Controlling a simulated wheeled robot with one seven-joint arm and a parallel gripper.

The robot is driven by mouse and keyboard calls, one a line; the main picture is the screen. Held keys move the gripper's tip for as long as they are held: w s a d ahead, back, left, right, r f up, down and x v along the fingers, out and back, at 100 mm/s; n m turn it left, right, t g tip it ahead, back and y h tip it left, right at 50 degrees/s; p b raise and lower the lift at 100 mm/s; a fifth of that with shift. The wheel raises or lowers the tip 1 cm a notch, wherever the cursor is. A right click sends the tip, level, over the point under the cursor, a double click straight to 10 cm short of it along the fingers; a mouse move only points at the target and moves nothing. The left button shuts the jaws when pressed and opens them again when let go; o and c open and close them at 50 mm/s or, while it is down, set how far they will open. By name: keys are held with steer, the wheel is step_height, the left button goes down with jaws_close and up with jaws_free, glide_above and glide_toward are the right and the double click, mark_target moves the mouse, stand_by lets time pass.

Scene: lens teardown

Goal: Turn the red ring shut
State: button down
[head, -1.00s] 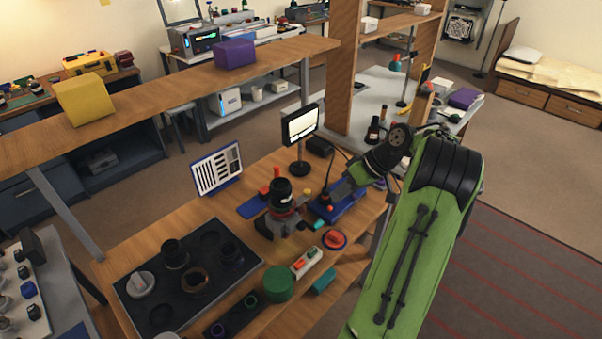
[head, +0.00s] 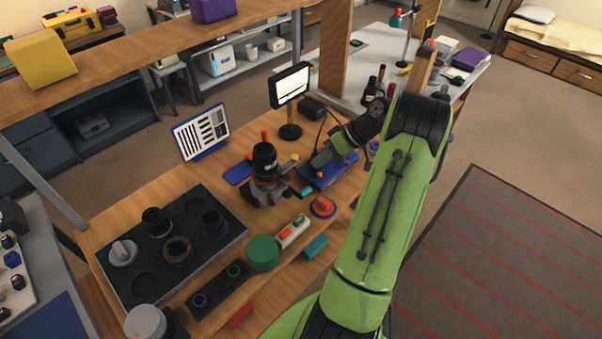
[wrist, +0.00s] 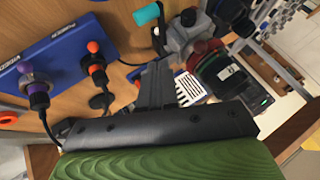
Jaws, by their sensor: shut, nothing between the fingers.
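A black lens (head: 264,158) stands upright in a grey clamp (head: 262,192) on the wooden bench. A thin red ring (head: 267,178) shows around its lower part, partly hidden by the clamp. In the wrist view the lens (wrist: 222,74) is at the upper right, beside the grey clamp (wrist: 187,40), with a little red at its edge. My gripper (head: 317,162) is to the right of the lens, above the blue power board (head: 330,172), apart from the lens. In the wrist view my gripper (wrist: 158,68) has its dark fingers together, with nothing between them. Whether the ring is turned cannot be told.
A monitor (head: 290,86) stands behind the lens. A red knob (head: 322,205), a red-and-green button box (head: 293,231) and a green cylinder (head: 263,253) are in front. A black tray (head: 213,255) lies at left. Cables (wrist: 107,100) cross near my gripper.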

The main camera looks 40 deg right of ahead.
steer(key=shift+w+a+f+b, duration=0.2)
steer(key=shift+w+a+f, duration=0.2)
steer(key=shift+a, duration=0.5)
steer(key=shift+w+a+f+b, duration=0.15)
steer(key=shift+w+a+f, duration=0.2)
steer(key=shift+a, duration=0.55)
steer(key=shift+w+a+f+b, duration=0.25)
steer(key=shift+w+a, duration=0.2)
steer(key=shift+a, duration=0.45)
